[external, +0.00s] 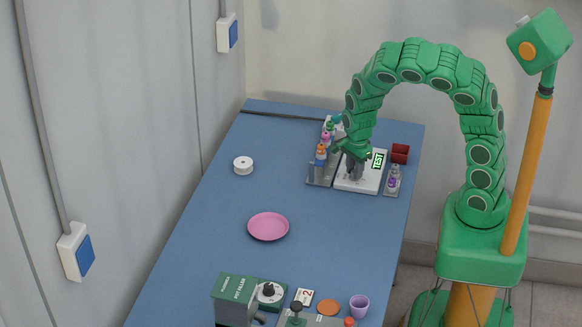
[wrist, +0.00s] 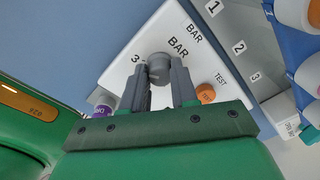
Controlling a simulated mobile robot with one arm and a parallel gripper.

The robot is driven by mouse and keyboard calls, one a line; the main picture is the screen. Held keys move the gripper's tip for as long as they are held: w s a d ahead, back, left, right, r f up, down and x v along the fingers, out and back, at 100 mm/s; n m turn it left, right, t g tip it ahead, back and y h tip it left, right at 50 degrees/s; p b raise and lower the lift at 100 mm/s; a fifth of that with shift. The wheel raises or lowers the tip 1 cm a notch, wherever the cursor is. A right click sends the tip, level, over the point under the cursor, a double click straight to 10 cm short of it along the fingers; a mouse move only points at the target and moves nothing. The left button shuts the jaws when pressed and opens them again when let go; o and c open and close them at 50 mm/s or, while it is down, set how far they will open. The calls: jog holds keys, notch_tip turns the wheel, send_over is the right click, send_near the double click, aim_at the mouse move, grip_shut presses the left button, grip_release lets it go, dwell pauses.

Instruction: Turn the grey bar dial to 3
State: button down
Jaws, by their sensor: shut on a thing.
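The grey bar dial (wrist: 158,62) is a round knob on a white panel (wrist: 125,72) marked "BAR", with a "3" at the knob's left in the wrist view. My gripper (wrist: 160,70) is shut on the dial, one finger on each side. The dial's pointer mark is hidden or too small to read. An orange button (wrist: 206,94) marked "TEST" sits right of the fingers. The dial is hidden there.
A grey rack (external: 320,180) with several coloured bottles stands close left of the device. A smaller rack (external: 391,190) and a dark red box (external: 400,153) stand close right. A white spool (external: 243,166) and a pink plate (external: 268,227) lie farther off on the blue table.

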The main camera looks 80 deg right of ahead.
jog(key=c, duration=0.9)
grip_release()
jog(key=shift+o, duration=0.2)
jog(key=shift+r, duration=0.1)
jog(key=shift+s+r, duration=0.1)
jog(key=shift+r, duration=3.7)
